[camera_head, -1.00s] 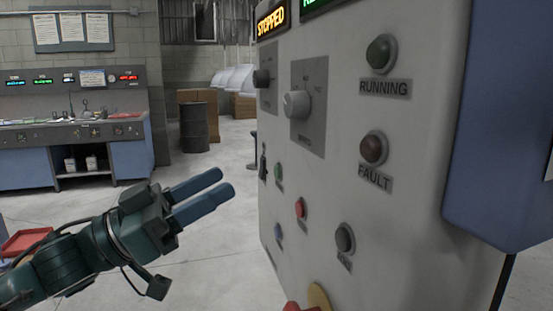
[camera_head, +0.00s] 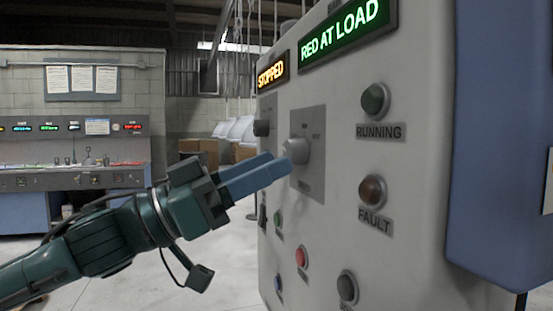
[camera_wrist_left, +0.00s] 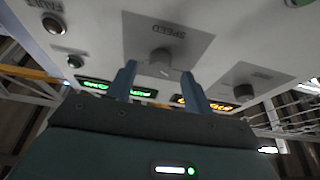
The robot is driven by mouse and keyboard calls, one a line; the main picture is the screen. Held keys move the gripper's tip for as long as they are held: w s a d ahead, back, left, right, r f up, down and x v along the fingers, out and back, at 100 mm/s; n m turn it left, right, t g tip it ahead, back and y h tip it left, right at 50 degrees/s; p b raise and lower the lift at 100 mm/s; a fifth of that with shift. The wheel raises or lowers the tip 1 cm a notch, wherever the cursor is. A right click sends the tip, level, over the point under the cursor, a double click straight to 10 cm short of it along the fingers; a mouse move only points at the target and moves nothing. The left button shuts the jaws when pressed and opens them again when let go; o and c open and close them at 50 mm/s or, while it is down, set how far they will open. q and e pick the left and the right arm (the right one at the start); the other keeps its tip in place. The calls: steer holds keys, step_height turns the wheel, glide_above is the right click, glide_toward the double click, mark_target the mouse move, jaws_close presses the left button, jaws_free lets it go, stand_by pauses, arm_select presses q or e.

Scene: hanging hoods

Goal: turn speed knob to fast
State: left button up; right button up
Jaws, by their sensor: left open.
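The speed knob (camera_head: 297,150) is a grey-white round knob on a grey plate (camera_head: 312,178) on the front of the control panel (camera_head: 340,140). In the left wrist view the knob (camera_wrist_left: 160,61) sits on its plate marked SPEED (camera_wrist_left: 150,35), appearing upside down. My left gripper (camera_head: 283,168) is open, its two blue fingers pointing at the knob from the lower left. In the wrist view the fingers (camera_wrist_left: 159,75) stand apart with the knob between and beyond their tips. Contact cannot be told. My right gripper is not in view.
A second dark knob (camera_head: 262,127) is left of the speed knob. Buttons, including a red one (camera_head: 301,257), sit below. RUNNING (camera_head: 375,100) and FAULT (camera_head: 372,190) lamps are to the right. Lit signs read STOPPED (camera_head: 271,73) and RED AT LOAD (camera_head: 345,32).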

mark_target(295, 152)
arm_select(q)
steer(key=shift+x, duration=1.2)
steer(key=shift+c, duration=0.4)
steer(key=c, duration=0.9)
